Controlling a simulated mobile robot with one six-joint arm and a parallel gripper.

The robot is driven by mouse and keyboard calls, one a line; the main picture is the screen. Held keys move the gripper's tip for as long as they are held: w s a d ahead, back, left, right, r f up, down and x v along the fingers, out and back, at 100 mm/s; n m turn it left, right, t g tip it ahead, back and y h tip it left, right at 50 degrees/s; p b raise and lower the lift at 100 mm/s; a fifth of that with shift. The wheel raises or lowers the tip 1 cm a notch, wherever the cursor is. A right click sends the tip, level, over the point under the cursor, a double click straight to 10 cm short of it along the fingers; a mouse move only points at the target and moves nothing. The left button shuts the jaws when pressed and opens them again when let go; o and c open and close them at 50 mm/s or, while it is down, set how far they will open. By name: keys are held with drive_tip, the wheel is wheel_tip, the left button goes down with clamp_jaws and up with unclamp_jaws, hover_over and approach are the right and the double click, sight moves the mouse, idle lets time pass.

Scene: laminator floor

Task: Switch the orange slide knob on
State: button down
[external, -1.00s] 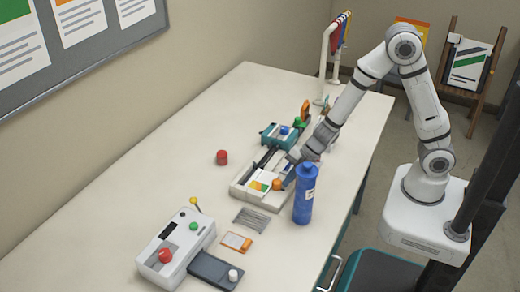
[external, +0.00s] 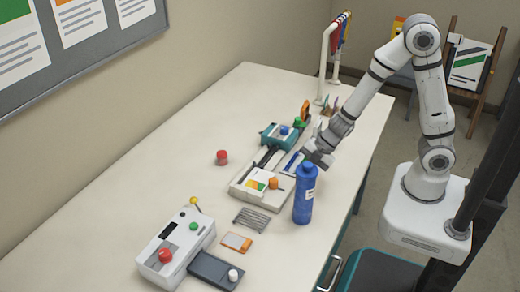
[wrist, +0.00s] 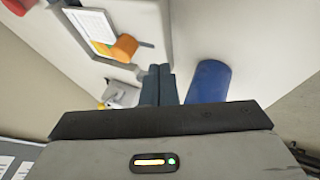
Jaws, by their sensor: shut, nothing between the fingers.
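The orange slide knob (external: 273,183) sits on the right side of the low pale device (external: 244,194), beside a card with coloured patches. In the wrist view the knob (wrist: 124,46) is a short orange cylinder left of my fingers, with a thin dark slot running right from it. My gripper (external: 314,160) is shut and empty, above the right edge of the device and behind the blue bottle. In the wrist view my closed fingertips (wrist: 157,72) are to the right of the knob and apart from it.
A tall blue bottle (external: 305,194) stands close to my gripper; it also shows right of my fingers in the wrist view (wrist: 208,82). A red cylinder (external: 222,157) stands left of the device. A teal unit (external: 279,137) is behind it. A white button box (external: 176,248) is at the front.

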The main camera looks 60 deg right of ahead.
drive_tip(key=p+v, duration=0.2)
drive_tip(key=v, duration=0.4)
drive_tip(key=shift+d+r, duration=0.1)
drive_tip(key=shift+r, duration=0.1)
drive_tip(key=w+d+r+m+t+h, duration=0.1)
drive_tip(key=d+r+m+t+h, duration=0.2)
drive_tip(key=d+r+m+h, duration=0.6)
drive_tip(key=s+d+r+m+g+y, duration=0.1)
drive_tip(key=s+d+r+m+g, duration=0.1)
drive_tip(key=s, duration=0.5)
drive_tip(key=s+d+r+m+g+y, duration=0.2)
drive_tip(key=s+r+m, duration=0.3)
drive_tip(key=s+m, duration=0.2)
drive_tip(key=shift+s+d+m+g+y, duration=0.25)
drive_tip(key=shift+d+m+g+y, duration=0.05)
drive_tip(key=shift+d, duration=0.1)
drive_tip(key=shift+w+f, duration=0.1)
